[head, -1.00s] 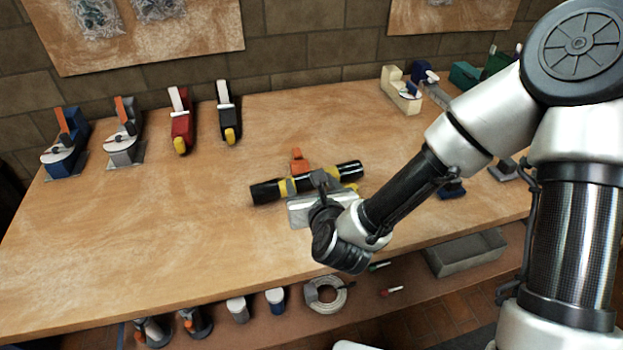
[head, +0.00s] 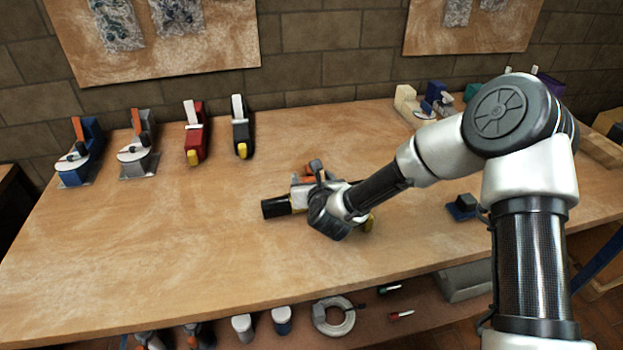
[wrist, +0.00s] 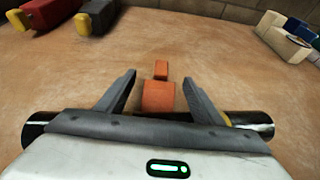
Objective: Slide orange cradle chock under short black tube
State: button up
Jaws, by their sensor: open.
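The short black tube (head: 275,207) with yellow bands lies on the bench, its left end showing in the head view and the rest mostly behind my arm. In the wrist view both black ends of the tube (wrist: 262,122) stick out from behind my gripper's body. The orange cradle chock (wrist: 158,96) is on the bench just beyond the tube, between my finger tips in that picture. My gripper (wrist: 158,88) is open, its two grey fingers apart on either side of the chock, with bench showing between. In the head view the chock is largely hidden by my wrist.
Blue, grey, red and black dispenser-like tools (head: 196,140) stand along the back left. A cream block and blue item (head: 432,100) stand at the back right. A small dark blue item (head: 462,207) lies right of my forearm.

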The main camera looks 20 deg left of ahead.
jog(key=shift+w+a+f, duration=0.2)
jog(key=shift+w+a, duration=0.05)
jog(key=shift+w, duration=0.25)
jog(key=c, duration=1.2)
jog(key=shift+s+d+r+b, duration=0.1)
jog(key=shift+s+b, duration=0.05)
jog(key=shift+b, duration=0.15)
jog(key=o, duration=1.2)
